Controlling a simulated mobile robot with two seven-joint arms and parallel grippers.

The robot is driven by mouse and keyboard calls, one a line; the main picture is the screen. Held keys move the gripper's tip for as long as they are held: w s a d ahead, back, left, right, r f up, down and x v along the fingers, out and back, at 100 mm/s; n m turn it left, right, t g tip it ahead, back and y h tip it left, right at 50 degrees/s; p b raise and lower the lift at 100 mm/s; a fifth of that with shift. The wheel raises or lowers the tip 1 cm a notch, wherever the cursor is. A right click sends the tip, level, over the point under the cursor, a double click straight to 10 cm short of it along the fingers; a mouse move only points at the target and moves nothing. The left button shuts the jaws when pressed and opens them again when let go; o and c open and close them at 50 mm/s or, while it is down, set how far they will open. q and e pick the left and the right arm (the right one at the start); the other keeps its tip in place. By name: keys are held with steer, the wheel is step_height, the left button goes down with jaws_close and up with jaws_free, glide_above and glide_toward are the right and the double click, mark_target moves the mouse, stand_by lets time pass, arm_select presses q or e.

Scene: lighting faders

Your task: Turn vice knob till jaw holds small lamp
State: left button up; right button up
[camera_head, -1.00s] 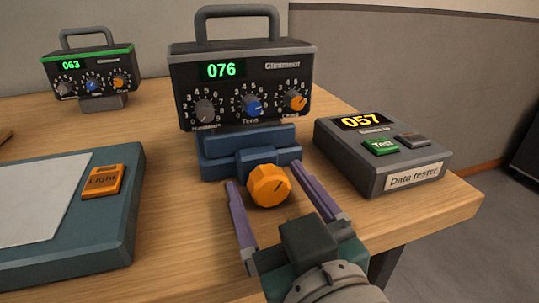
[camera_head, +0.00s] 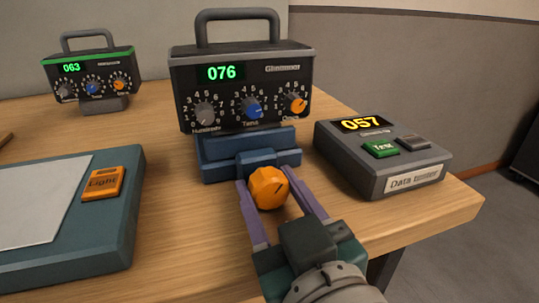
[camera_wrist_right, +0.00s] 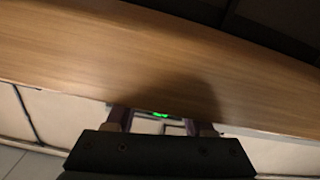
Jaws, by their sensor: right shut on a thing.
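The orange vice knob (camera_head: 269,187) sits at the front of the blue vice (camera_head: 225,165) in the head view. Its dark pointer line slants to the upper right. The small lamp (camera_head: 243,90), a dark box with a handle and a green 076 readout, stands upright in the vice. Whether the jaw touches it cannot be told. My right gripper (camera_head: 275,200) is shut on the knob, one purple finger on each side. In the right wrist view only parts of the fingers show, and the knob cannot be made out. My left gripper is not in view.
A data tester (camera_head: 385,155) showing 057 stands right of the vice, near the table's right edge. A teal light panel (camera_head: 110,225) with an orange Light button lies at left. A second box (camera_head: 90,78) reading 063 stands behind. Bare wood (camera_head: 175,215) lies between panel and vice.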

jaws_close()
steer(key=m, duration=0.2)
steer(key=shift+m+p, duration=0.3)
steer(key=shift+m, duration=2.1)
steer(key=o, duration=1)
jaws_free()
steer(key=o, duration=0.3)
steer(key=shift+a, duration=0.1)
steer(key=shift+f, duration=0.15)
